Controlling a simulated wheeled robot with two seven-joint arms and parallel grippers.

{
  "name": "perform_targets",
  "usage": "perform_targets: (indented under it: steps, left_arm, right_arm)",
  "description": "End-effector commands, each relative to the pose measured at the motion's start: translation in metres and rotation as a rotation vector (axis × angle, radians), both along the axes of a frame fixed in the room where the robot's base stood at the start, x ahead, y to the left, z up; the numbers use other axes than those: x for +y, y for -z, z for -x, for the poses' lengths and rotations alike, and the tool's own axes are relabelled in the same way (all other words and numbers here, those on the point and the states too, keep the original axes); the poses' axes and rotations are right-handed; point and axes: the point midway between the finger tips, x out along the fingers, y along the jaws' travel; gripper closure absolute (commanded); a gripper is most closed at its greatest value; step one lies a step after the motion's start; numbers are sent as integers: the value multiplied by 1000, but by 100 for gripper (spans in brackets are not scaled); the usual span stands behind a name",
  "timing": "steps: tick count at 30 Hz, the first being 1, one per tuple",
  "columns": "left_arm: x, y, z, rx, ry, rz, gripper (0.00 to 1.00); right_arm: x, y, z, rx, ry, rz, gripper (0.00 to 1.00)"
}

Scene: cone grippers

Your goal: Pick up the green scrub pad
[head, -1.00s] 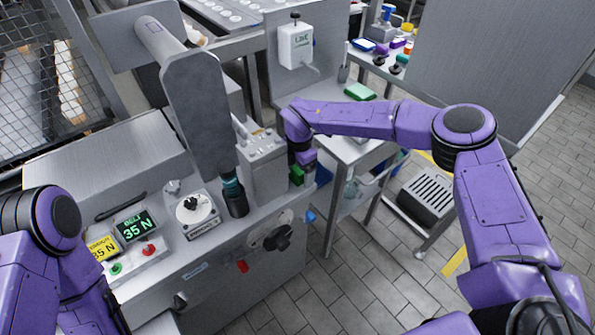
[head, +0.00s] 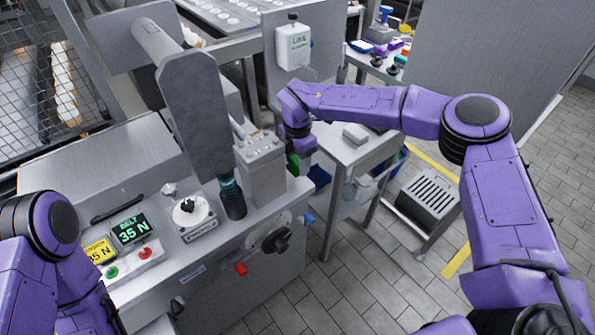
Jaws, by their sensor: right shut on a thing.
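The green scrub pad (head: 293,163) shows as a small green patch below my right gripper (head: 297,149), beside the right end of the machine. My right gripper is shut on it and points down; its fingers and much of the pad are hard to make out. The pad appears raised above the machine's top.
A grey machine (head: 155,250) fills the left, with a control box (head: 262,165) close beside my right gripper. A side table (head: 345,155) holds a pale grey block (head: 356,134).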

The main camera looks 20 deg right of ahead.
Motion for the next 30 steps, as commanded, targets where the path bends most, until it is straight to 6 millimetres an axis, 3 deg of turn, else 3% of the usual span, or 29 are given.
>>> perform_targets:
  steps: [15,21,28,29,30]
  left_arm:
    - [0,20,0,0,0,0,17]
    - [0,21,0,0,0,0,17]
    - [0,21,0,0,0,0,17]
    - [0,21,0,0,0,0,17]
    - [0,21,0,0,0,0,17]
  right_arm:
    - [0,-116,0,-2,2,-1,77]
    - [0,-133,0,0,0,0,77]
    - [0,-134,0,1,0,-1,77]
    - [0,-134,0,0,0,-1,54]
    - [0,-134,0,0,0,-1,67]
